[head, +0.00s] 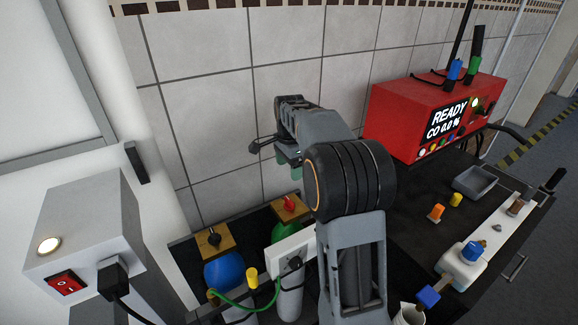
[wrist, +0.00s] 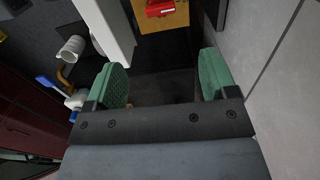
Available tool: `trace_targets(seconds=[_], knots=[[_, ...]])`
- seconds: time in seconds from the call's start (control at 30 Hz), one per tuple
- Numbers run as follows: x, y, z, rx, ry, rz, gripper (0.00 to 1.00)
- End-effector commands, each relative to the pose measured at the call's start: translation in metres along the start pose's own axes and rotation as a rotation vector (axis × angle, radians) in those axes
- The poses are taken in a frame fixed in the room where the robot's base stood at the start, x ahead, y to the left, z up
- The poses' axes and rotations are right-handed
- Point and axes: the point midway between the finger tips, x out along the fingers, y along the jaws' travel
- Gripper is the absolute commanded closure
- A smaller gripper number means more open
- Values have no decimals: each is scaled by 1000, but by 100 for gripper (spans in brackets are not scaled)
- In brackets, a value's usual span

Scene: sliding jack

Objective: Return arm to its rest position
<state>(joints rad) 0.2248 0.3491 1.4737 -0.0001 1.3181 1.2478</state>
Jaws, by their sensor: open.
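My arm rises from the bottom middle of the head view and bends toward the tiled wall. My gripper (head: 289,166) points down from its far end, above the bench's back part. Its green fingers are partly hidden by the arm in the head view. In the wrist view my gripper (wrist: 164,72) shows two green finger pads standing wide apart. Nothing is between them but dark bench surface behind.
The tiled wall (head: 215,120) is close behind my gripper. Below stand a blue flask (head: 224,272), a green flask (head: 287,240) and a white block (head: 290,249). A red READY box (head: 400,110) and grey tray (head: 474,183) are right; a grey switch box (head: 80,225) is left.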

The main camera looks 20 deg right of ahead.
Motion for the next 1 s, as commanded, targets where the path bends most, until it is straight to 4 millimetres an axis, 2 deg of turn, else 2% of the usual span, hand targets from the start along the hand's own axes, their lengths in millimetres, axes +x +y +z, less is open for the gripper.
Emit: trace_targets(seconds=[0.5, 0.57, 0.67, 0.77, 0.87, 1.0], knots=[[0, 0, 0, -1, 0, 0, 21], [0, -1, 0, -50, 2, -4, 21], [5, -3, -1, -183, 9, -21, 21], [27, 8, 3, -371, 2, -5, 21], [34, 32, 16, -601, 11, -16, 21], [34, 78, 46, -934, 49, -55, 21]])
